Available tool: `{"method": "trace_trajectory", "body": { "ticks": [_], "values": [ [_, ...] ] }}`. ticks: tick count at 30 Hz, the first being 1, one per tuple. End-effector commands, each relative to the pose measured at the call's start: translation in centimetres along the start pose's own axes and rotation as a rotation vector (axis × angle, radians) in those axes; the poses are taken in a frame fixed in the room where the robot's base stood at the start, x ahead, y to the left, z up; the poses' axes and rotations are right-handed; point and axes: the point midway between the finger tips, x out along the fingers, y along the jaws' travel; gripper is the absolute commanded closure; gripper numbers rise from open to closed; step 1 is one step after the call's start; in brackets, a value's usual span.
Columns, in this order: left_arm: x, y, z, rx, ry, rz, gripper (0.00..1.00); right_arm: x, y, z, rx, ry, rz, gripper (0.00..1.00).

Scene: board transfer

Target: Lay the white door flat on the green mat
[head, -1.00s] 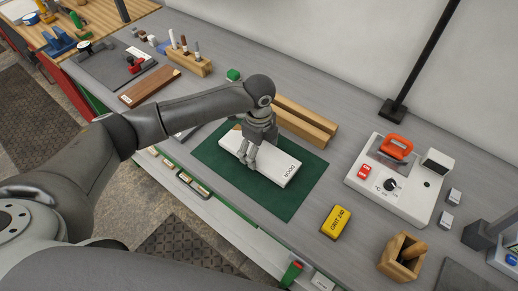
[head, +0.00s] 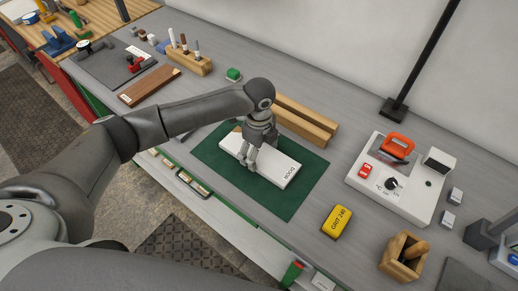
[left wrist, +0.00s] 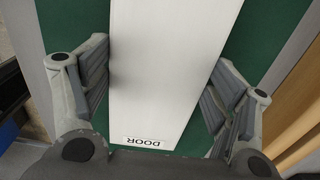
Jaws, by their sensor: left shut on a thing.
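The white door (head: 279,168), a flat slab labelled DOOR at one end, lies flat over the green mat (head: 292,204), inside the mat's outline. In the left wrist view the door (left wrist: 165,65) runs lengthwise between my fingers, with the mat (left wrist: 274,35) showing on both sides. My left gripper (head: 249,158) points down over the door's middle and is shut on its long edges. In the left wrist view the gripper (left wrist: 157,90) has one finger on each side of the door. The door's underside is hidden. My right gripper is not in view.
Two wooden bars (head: 300,119) lie just behind the mat. A yellow GRIT 240 block (head: 336,221) lies right of the mat, and a white device with an orange handle (head: 402,180) stands farther right. A wooden box (head: 404,256) stands at the front right. Bare bench shows around the mat.

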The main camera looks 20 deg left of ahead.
Motion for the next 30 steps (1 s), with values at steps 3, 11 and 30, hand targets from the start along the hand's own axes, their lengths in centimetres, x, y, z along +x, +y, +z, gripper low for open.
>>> {"method": "trace_trajectory", "body": {
  "ticks": [3, 11, 30],
  "values": [
    [0.1, 0.0, 0.0, 0.0, 0.0, -0.001, 0.17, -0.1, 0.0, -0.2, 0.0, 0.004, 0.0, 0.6],
    [0.1, 0.0, 0.0, 0.0, 0.0, -0.001, 0.0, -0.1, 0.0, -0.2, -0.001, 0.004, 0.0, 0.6],
    [-6.2, -0.1, 0.0, 0.001, 0.0, -0.005, 0.0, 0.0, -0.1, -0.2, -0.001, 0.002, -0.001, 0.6]
  ]
}}
